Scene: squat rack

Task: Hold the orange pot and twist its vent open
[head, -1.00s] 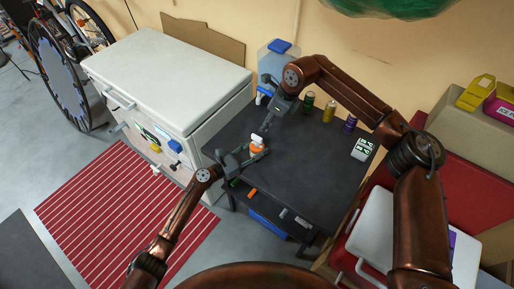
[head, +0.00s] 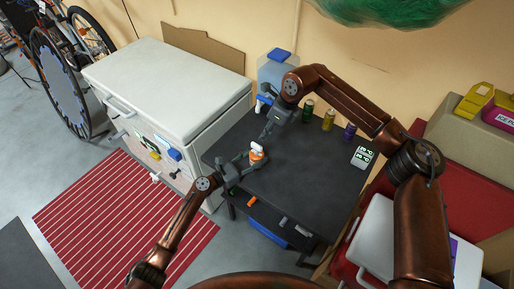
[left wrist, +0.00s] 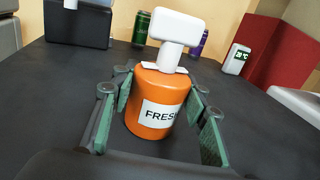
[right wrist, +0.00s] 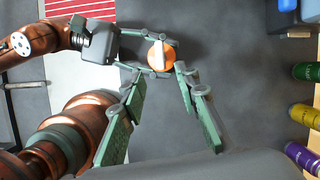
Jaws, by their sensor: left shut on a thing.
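The orange pot (head: 257,157) stands upright on the dark table near its left side. Its white T-shaped vent (left wrist: 175,30) sits on top, and a white label reading "FRES" shows in the left wrist view. My left gripper (left wrist: 160,100) is shut on the pot, one finger on each side of its body. My right gripper (right wrist: 160,75) is open and empty. Its fingers point down toward the table just behind the pot, apart from the vent in the head view. In the right wrist view the pot (right wrist: 161,55) lies beyond its fingertips.
Green, yellow and purple cans (head: 328,119) stand along the back of the table (head: 300,180). A small white device with a green display (head: 362,157) is at the right. A blue-capped container (head: 277,72) stands behind. A white cabinet (head: 170,75) borders the left. The middle table is clear.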

